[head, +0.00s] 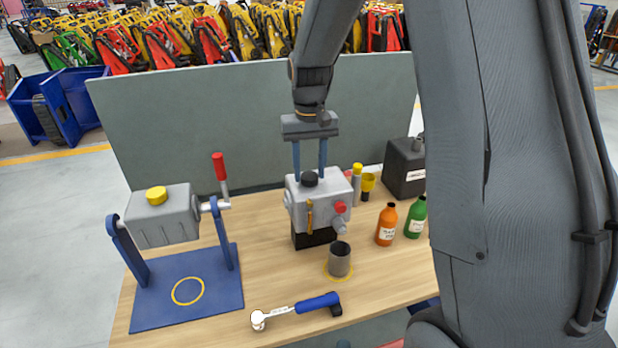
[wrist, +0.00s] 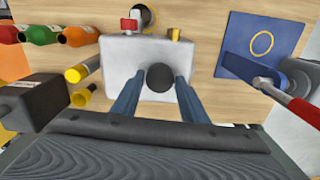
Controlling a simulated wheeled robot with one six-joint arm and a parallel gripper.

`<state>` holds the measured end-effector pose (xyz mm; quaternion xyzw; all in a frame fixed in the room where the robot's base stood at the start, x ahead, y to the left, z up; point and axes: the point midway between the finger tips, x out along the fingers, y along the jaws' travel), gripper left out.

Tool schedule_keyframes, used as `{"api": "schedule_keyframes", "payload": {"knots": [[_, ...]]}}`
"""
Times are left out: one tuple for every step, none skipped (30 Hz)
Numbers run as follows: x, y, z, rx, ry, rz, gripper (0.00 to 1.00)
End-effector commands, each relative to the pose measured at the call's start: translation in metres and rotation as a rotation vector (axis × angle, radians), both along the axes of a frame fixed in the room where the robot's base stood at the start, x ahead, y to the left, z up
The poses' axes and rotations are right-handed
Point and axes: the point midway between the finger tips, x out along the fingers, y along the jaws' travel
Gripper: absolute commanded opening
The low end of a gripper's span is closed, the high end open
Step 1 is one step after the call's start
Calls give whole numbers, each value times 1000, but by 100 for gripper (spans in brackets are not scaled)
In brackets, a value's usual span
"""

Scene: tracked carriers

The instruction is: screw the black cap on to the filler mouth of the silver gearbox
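The silver gearbox (head: 318,205) stands on a black block on the wooden bench, and fills the upper middle of the wrist view (wrist: 122,60). The black cap (head: 310,179) is on its top, where the filler mouth would be; it also shows in the wrist view (wrist: 160,77). The cap hides the mouth, and I cannot tell how far down it sits. My gripper (head: 310,170) is above the gearbox, pointing down.
A second grey housing (head: 163,222) with a yellow cap hangs in a blue stand at left, its red-handled lever (head: 220,168) upright. A metal cup (head: 340,260), a ratchet (head: 300,308), orange (head: 386,227) and green (head: 416,218) bottles and a black can (head: 403,170) surround the gearbox. A grey panel stands behind.

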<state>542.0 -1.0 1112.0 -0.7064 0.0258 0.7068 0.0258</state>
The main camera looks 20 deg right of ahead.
Motion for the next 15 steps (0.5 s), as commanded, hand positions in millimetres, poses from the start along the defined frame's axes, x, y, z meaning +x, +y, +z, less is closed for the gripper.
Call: {"api": "schedule_keyframes", "payload": {"knots": [[0, 0, 0, 0, 0, 0, 21], [0, 0, 0, 0, 0, 0, 21], [0, 0, 0, 0, 0, 0, 21], [0, 0, 0, 0, 0, -1, 21], [0, 0, 0, 0, 0, -6, 21], [0, 0, 0, 0, 0, -22, 21], [0, 0, 0, 0, 0, -43, 21], [0, 0, 0, 0, 0, -70, 21], [0, 0, 0, 0, 0, -116, 21], [0, 0, 0, 0, 0, -154, 21], [0, 0, 0, 0, 0, -194, 21], [0, 0, 0, 0, 0, -247, 21], [0, 0, 0, 0, 0, -286, 21], [0, 0, 0, 0, 0, -326, 21], [0, 0, 0, 0, 0, -378, 21]]}}
